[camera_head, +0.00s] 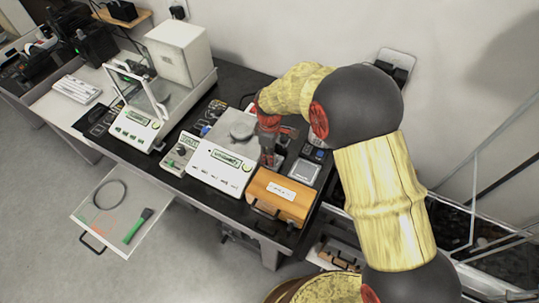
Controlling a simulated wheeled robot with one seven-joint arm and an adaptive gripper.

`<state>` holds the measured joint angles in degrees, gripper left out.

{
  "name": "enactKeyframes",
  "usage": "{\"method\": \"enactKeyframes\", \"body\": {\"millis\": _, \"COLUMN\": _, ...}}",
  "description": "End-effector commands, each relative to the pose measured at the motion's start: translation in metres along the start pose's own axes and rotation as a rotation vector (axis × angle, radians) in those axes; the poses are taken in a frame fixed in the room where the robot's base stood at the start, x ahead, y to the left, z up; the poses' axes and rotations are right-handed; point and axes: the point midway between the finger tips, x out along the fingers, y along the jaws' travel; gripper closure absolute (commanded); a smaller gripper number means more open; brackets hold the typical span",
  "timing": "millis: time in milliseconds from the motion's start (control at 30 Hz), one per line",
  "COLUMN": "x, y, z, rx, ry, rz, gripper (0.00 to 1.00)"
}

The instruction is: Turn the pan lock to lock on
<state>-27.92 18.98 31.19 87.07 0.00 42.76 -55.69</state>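My gripper (268,158), red and grey, points down just right of this balance, behind the wooden box. Its fingertips are small and partly hidden, so I cannot tell whether they are open or touching anything. I cannot make out the pan lock for certain; the area beside the balance is partly covered by my gripper. A small control box (180,153) with knobs stands left of the balance.
A wooden box (279,197) with a white label and dark handle stands in front of my gripper. A second balance (136,127) with a glass shield is at left. An open drawer (108,226) juts out below, holding a cable and green-handled brush. Small devices (304,170) crowd the right end.

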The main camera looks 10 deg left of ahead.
Motion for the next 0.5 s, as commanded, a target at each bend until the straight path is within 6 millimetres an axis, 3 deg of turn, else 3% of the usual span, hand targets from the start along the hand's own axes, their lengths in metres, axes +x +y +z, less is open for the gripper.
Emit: {"method": "enactKeyframes", "body": {"millis": 500, "x": -0.0001, "y": 0.0001, "z": 0.0000, "rx": 0.000, "ry": 0.000, "rz": 0.000, "gripper": 1.00}}
